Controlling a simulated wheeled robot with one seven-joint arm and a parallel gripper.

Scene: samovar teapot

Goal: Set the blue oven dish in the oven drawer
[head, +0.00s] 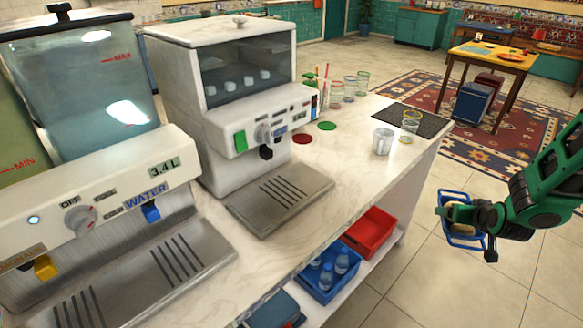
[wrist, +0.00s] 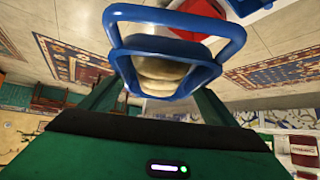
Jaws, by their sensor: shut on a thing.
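The blue oven dish (head: 450,194) is at the right of the head view, in the air beyond the counter's right side. It has an open blue frame with looped ends, and tan rounded pieces show inside it. My gripper (head: 466,216) is shut on the dish. In the wrist view the dish (wrist: 174,22) is close up between my fingers (wrist: 166,95), with the tan pieces behind its near bar. The exact contact points are partly hidden. I cannot make out an oven drawer for certain in either view.
A marble counter (head: 350,140) holds a water dispenser (head: 100,215), a white windowed machine (head: 240,110), glasses and a metal cup (head: 383,141). Its lower shelf holds a red bin (head: 369,232) and a blue bin (head: 327,277) of bottles.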

